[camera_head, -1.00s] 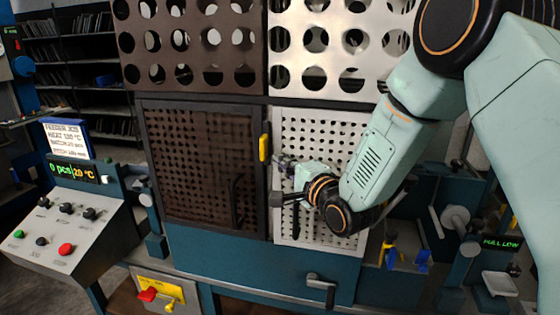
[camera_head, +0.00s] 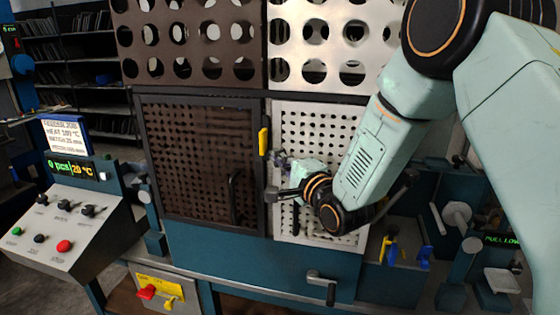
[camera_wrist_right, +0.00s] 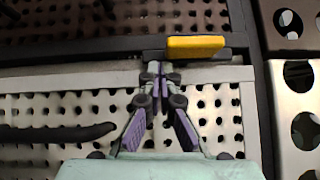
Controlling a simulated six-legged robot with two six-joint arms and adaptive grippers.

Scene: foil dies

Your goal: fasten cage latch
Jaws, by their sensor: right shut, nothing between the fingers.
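The yellow cage latch (camera_head: 264,141) stands upright on the seam between the brown perforated left door (camera_head: 200,150) and the pale perforated right door (camera_head: 320,120). In the right wrist view, the latch (camera_wrist_right: 195,47) lies along the dark frame at the seam. My right gripper (camera_head: 279,161) is just below the latch, in front of the pale door's edge. In the wrist view, its fingertips (camera_wrist_right: 156,70) are together and empty, close to the latch's lower end. I cannot tell whether they touch it. My left gripper is not in view.
A dark handle (camera_head: 233,197) sticks out from the brown door. A control panel (camera_head: 65,230) with knobs and buttons stands at the left. Perforated plates (camera_head: 190,45) rise above the doors. A dark crank handle (camera_head: 322,287) juts from the teal front below.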

